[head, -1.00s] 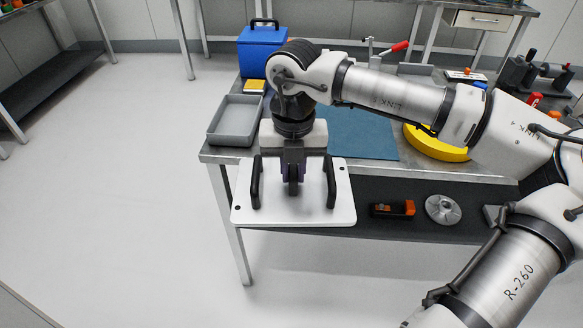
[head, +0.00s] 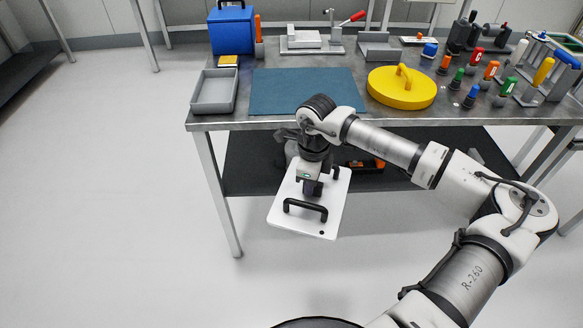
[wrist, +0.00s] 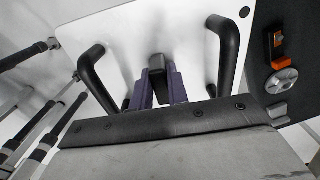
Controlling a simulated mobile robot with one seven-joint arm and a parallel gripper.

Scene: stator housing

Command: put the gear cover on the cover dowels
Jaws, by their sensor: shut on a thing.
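The gear cover (head: 283,217) appears to be the white rectangular plate with two black bar handles and small corner holes. It hangs in the air in front of the workbench, turned at an angle in the head view. My gripper (head: 312,188) is above its middle. In the wrist view, the purple fingers of my gripper (wrist: 158,75) are shut on a dark upright block between the two handles of the gear cover (wrist: 125,40). Part of the plate is hidden by my gripper. I cannot make out the cover dowels in either view.
The workbench (head: 340,122) holds a grey tray (head: 215,92), a blue mat (head: 290,88), a yellow disc with a handle (head: 402,92), a blue box (head: 231,30) and several coloured-handled tools. An orange-black item (wrist: 276,46) and a grey round part (wrist: 281,80) lie beyond the plate. Floor left is clear.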

